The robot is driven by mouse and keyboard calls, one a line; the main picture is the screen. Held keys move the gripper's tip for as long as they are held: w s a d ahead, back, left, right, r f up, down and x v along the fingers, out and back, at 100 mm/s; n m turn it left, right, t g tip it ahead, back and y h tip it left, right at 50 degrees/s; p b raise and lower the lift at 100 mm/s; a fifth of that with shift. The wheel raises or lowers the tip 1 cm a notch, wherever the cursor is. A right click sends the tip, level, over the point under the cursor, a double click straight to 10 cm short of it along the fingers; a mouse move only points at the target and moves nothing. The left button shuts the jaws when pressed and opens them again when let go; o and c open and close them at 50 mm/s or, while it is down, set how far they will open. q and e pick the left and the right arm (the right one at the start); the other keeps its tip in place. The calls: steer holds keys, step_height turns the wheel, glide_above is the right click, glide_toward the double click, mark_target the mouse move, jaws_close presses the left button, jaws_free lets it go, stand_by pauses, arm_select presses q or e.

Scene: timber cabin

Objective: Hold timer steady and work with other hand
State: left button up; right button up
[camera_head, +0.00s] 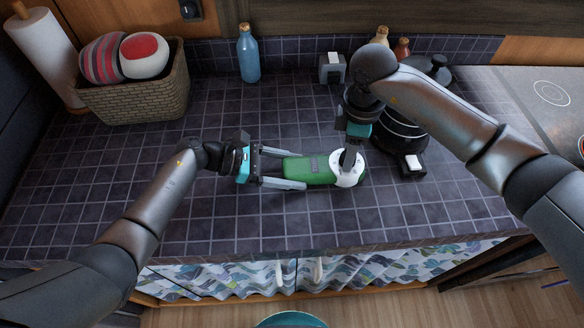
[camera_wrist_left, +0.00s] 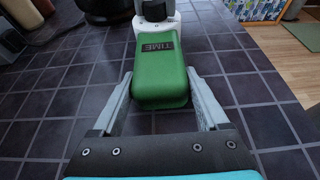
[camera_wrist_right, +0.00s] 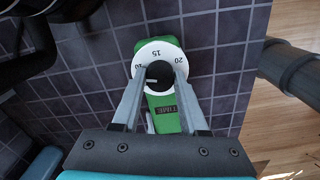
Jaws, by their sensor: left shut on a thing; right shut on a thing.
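The timer (camera_head: 310,169) is a green block with a white numbered dial (camera_head: 347,178) at its right end, lying on the tiled counter. My left gripper (camera_head: 294,170) is shut on the green body from the left; in the left wrist view its fingers flank the body (camera_wrist_left: 161,75). My right gripper (camera_head: 347,160) comes down from above onto the dial. In the right wrist view its fingertips (camera_wrist_right: 159,75) are shut on the dark knob at the dial's centre (camera_wrist_right: 158,54).
A wicker basket (camera_head: 140,98) with round cushions stands at the back left beside a paper roll (camera_head: 45,50). A blue bottle (camera_head: 248,55) and a small grey box (camera_head: 332,69) stand along the back. A black round appliance (camera_head: 399,135) stands right of the timer. The front counter is clear.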

steer(key=shift+m, duration=1.1)
